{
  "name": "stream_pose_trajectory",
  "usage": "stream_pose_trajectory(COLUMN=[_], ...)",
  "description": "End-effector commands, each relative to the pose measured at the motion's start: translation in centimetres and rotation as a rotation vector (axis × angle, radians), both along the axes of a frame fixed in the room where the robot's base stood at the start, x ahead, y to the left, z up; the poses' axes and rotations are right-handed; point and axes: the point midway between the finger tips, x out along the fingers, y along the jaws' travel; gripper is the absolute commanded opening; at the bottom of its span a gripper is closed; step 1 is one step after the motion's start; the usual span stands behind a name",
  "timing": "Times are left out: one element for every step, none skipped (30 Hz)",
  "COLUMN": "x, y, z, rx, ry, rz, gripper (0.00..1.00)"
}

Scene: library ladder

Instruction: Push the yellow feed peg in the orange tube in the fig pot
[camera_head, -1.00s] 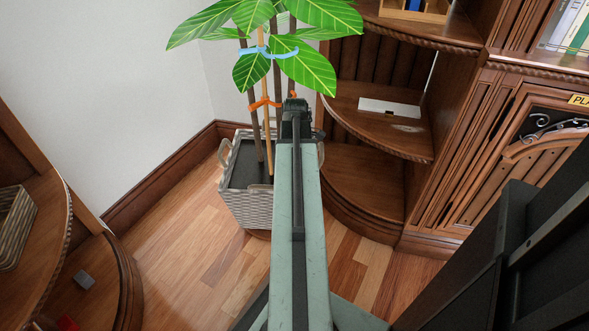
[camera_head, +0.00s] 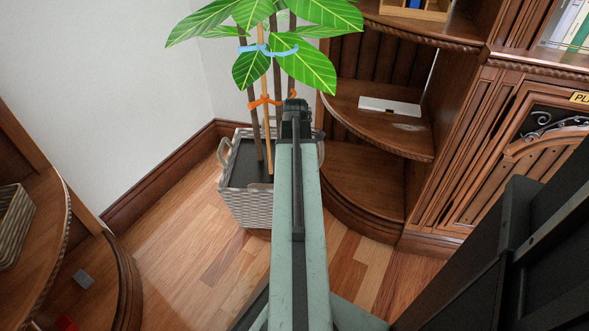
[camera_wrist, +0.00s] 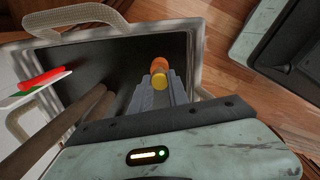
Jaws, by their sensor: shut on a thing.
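The fig pot (camera_head: 250,208), a grey woven square planter with dark soil, stands on the floor in the corner. My gripper (camera_wrist: 158,92) is over the pot's dark inside in the wrist view. Its fingers are shut on the yellow feed peg (camera_wrist: 159,81), which shows at the fingertips. The orange tube (camera_wrist: 159,65) shows right against the yellow end, just beyond it. I cannot tell how far the peg is in the tube. In the head view my gripper (camera_head: 295,108) is at the pot's right side, and my arm hides the peg.
The fig's leaves (camera_head: 290,62) and stems rise beside my gripper, with blue and orange ties (camera_head: 265,103). A thick brown stem (camera_wrist: 62,130) and a red-green-white item (camera_wrist: 40,82) are left in the wrist view. Curved wooden shelves (camera_head: 380,125) stand close on the right.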

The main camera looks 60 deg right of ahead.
Motion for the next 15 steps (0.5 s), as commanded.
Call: stream_pose_trajectory(x=[0.01, 0.01, 0.01, 0.01, 0.01, 0.02, 0.02, 0.02, 0.02, 0.02, 0.02, 0.02, 0.02, 0.02, 0.02], y=[0.01, 0.01, 0.01, 0.01, 0.01, 0.01, 0.01, 0.01, 0.01, 0.01, 0.01, 0.01, 0.02, 0.02, 0.02], z=[-0.13, -0.17, -0.21, -0.25, -0.29, -0.33, -0.37, -0.41, -0.45, -0.49, -0.53, -0.57, -0.61, -0.65, -0.69], rx=[0.0, 0.0, 0.0, 0.0, 0.0, 0.0, 0.0, 0.0, 0.0, 0.0, 0.0, 0.0, 0.0, 0.0, 0.0], ry=[0.0, 0.0, 0.0, 0.0, 0.0, 0.0, 0.0, 0.0, 0.0, 0.0, 0.0, 0.0, 0.0, 0.0, 0.0], rz=[0.0, 0.0, 0.0, 0.0, 0.0, 0.0, 0.0, 0.0, 0.0, 0.0, 0.0, 0.0, 0.0, 0.0, 0.0], gripper=[0.0, 0.0, 0.0, 0.0, 0.0, 0.0, 0.0, 0.0, 0.0, 0.0, 0.0, 0.0, 0.0, 0.0, 0.0])
